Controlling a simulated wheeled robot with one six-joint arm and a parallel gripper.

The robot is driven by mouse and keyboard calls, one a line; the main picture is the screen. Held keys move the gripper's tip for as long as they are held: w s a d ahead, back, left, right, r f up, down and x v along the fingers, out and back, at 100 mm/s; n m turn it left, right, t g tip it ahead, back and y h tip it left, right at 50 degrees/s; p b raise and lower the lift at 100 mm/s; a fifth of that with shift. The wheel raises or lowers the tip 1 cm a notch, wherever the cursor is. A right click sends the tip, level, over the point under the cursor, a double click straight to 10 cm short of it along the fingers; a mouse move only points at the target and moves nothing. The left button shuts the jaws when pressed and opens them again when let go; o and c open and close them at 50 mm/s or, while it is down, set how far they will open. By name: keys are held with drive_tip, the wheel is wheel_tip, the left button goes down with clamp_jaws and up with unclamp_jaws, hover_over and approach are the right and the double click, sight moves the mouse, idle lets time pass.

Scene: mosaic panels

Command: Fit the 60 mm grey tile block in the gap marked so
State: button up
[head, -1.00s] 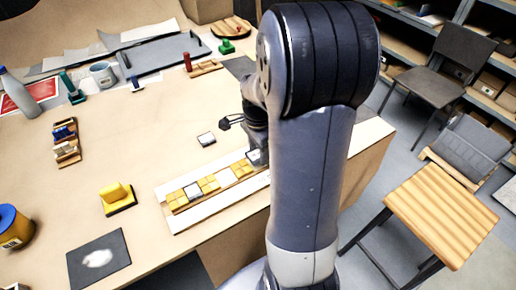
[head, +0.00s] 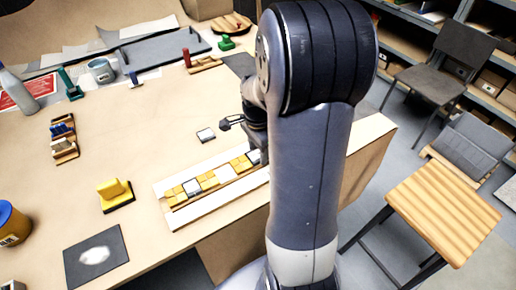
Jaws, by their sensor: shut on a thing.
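The mosaic panel (head: 176,217) is a long pale board near the table's front edge, with a row of yellow tiles (head: 208,181) and a whitish-grey tile (head: 191,187) along it. A paler stretch of the row (head: 225,173) lies between yellow tiles; I cannot read any mark there. My gripper (head: 257,150) is low over the right end of the row, mostly hidden behind my arm. It is shut on a grey block (head: 255,157), of which only a small part shows. I cannot tell whether the block touches the panel. Another small grey-topped block (head: 206,135) lies loose behind the panel.
A yellow block on a dark base (head: 115,195) and a dark mat with a pale patch (head: 95,256) are at the left. Small racks (head: 63,138), a mug (head: 102,72) and a grey tray (head: 165,50) stand farther back. Table is clear between them.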

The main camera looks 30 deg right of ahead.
sight(258, 154)
drive_tip(key=o, duration=1.1)
drive_tip(key=shift+f, duration=0.1)
wheel_tip(258, 154, up, 11)
drive_tip(key=shift+f, duration=0.1)
